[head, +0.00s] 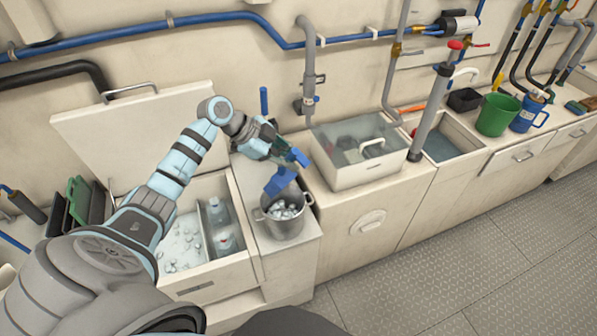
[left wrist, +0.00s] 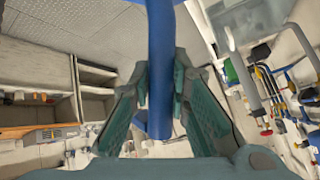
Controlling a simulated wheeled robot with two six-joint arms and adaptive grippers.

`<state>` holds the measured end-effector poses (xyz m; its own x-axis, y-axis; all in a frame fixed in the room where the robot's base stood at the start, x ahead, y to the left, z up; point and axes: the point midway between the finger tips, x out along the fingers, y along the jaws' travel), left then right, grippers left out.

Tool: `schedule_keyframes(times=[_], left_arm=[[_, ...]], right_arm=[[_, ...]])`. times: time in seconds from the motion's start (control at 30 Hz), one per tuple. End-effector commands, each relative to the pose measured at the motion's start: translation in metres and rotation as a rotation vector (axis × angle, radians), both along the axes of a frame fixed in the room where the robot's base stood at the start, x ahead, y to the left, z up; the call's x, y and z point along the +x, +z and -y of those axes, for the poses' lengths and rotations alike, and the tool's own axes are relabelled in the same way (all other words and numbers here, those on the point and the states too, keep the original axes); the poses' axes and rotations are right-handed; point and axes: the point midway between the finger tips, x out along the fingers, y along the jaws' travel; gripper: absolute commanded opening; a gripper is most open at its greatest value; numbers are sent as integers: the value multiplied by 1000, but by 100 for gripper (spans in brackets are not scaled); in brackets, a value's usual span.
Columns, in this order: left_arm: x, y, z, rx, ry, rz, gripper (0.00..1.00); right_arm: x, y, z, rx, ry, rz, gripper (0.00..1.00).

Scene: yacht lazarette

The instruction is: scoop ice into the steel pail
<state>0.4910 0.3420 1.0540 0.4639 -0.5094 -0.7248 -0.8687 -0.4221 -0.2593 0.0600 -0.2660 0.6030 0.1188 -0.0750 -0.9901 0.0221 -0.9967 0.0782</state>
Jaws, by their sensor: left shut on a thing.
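My left gripper (head: 290,153) is shut on the handle of a blue scoop (head: 280,181). The scoop's head is tilted down, just above the steel pail (head: 284,232). In the left wrist view the blue handle (left wrist: 160,55) runs between the two teal fingers of the gripper (left wrist: 160,85). The pail stands upright on the counter and has ice lumps (head: 285,210) in it. Left of it is an open ice bin (head: 213,282) with scattered ice (head: 178,243) inside. The inside of the scoop is too small to judge. My right gripper does not show.
Clear bottles (head: 218,213) stand in the bin's right compartment. The raised lid (head: 125,135) leans against the wall. A box with a clear top (head: 365,172) is right of the pail. A green bucket (head: 497,114) and blue jug (head: 527,114) stand farther right.

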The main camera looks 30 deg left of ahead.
Motion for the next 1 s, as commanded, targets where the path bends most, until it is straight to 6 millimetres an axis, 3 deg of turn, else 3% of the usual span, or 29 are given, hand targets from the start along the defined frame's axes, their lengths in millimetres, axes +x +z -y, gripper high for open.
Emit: schedule_keyframes(times=[0.03,0.17,0.2,0.23,0.5,0.8,1.0], left_arm=[[1,-10,-4,-26,2,-3,0],[2,-5,-14,-106,1,-6,0],[0,5,-8,-80,-4,-9,0],[0,7,-6,-63,-3,-8,0],[-3,16,15,106,-3,10,0],[-5,16,57,421,-4,40,0],[-6,18,67,534,-1,46,0]], right_arm=[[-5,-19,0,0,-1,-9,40],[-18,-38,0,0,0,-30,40],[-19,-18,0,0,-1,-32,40],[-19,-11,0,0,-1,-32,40],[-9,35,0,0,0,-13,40],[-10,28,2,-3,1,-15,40],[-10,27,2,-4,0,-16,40]])
